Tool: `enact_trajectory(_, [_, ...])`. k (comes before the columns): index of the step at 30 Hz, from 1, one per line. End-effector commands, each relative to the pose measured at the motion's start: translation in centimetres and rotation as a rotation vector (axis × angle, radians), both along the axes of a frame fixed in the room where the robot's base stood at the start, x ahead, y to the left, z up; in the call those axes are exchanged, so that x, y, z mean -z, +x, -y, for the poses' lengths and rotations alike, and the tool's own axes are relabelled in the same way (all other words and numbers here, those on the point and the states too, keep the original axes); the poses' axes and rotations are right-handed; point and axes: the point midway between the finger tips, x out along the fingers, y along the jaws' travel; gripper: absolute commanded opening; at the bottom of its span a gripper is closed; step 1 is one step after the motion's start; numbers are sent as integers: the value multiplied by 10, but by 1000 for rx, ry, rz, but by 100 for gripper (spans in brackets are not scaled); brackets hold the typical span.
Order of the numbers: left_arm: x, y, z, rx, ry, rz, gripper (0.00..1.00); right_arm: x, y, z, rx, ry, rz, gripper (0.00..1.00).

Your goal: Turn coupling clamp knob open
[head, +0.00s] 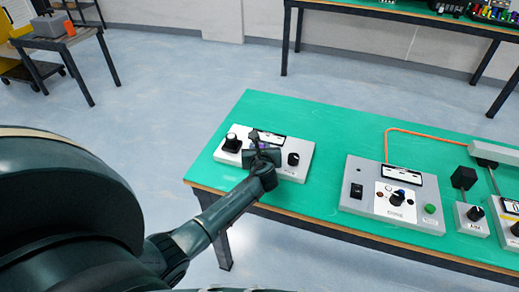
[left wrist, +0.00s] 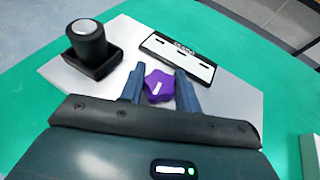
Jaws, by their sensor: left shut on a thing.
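The purple star-shaped clamp knob (left wrist: 158,87) with a white mark on top sits on a light grey box (head: 219,154). In the left wrist view it lies between the two blue-grey fingers of my left gripper (left wrist: 159,90). My left gripper (head: 261,152) is shut on the knob and reaches the box from the front in the head view, hiding most of the knob there. The box also carries a tall black knob (left wrist: 87,40) on a square base, and a black-and-white label plate (left wrist: 180,55) right behind the purple knob. My right gripper is in neither view.
The box stands at the left end of a green-topped table (head: 330,126). A black round knob (head: 293,158) is on the box's right end. A grey control panel (head: 359,181) with a switch and dial stands to the right, with bare green surface between them.

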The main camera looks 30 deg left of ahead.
Motion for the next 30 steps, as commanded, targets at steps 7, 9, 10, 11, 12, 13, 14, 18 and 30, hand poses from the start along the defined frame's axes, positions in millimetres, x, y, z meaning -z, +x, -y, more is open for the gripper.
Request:
enact_trajectory(7, [1,1,1,-236,-2,0,10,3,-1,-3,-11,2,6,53])
enact_trajectory(9, [1,1,1,-301,-1,-1,10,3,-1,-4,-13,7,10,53])
enact_trajectory(10, [1,1,1,-328,-1,-1,10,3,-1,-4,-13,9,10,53])
enact_trajectory(11, [2,1,1,-354,-1,-1,10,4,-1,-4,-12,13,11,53])
enact_trajectory(12, [2,1,1,-388,0,-1,10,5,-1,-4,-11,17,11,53])
enact_trajectory(13, [2,2,1,-412,0,-1,10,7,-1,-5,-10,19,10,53])
enact_trajectory(14, [2,1,1,-436,-1,-1,10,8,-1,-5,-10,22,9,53])
enact_trajectory(18, [2,1,0,-536,1,-1,10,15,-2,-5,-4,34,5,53])
enact_trajectory(30, [1,0,-1,-694,0,-3,10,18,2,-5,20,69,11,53])
